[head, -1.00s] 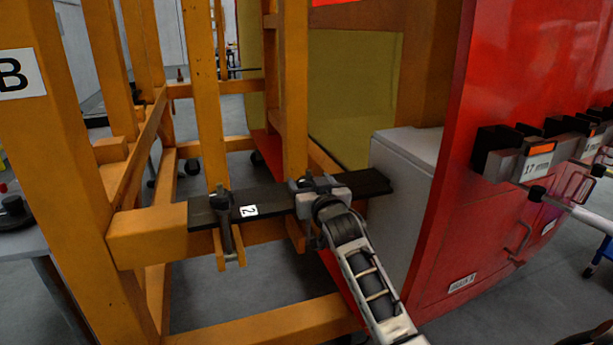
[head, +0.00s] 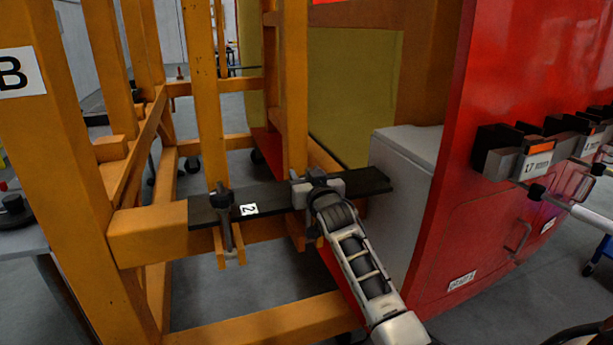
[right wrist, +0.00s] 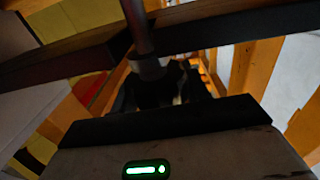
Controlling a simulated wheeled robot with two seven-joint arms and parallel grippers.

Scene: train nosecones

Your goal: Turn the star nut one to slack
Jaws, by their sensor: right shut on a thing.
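A dark plank (head: 270,199) marked "2" lies across the yellow wooden frame. A dark star nut (head: 221,197) on an upright clamp bolt stands at the plank's left part, free of any gripper. My right gripper (head: 317,184) is at the clamp on the plank's right part and hides most of it. In the right wrist view it is shut on a dark star nut (right wrist: 160,88), with a metal rod (right wrist: 137,25) running from the nut past the plank. No number on either nut is readable. My left gripper is not in view.
A yellow post (head: 295,90) rises just behind the right clamp. A grey box (head: 400,190) and a red cabinet wall (head: 490,220) stand close to the right of my arm. A post marked "B" (head: 25,120) stands at far left.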

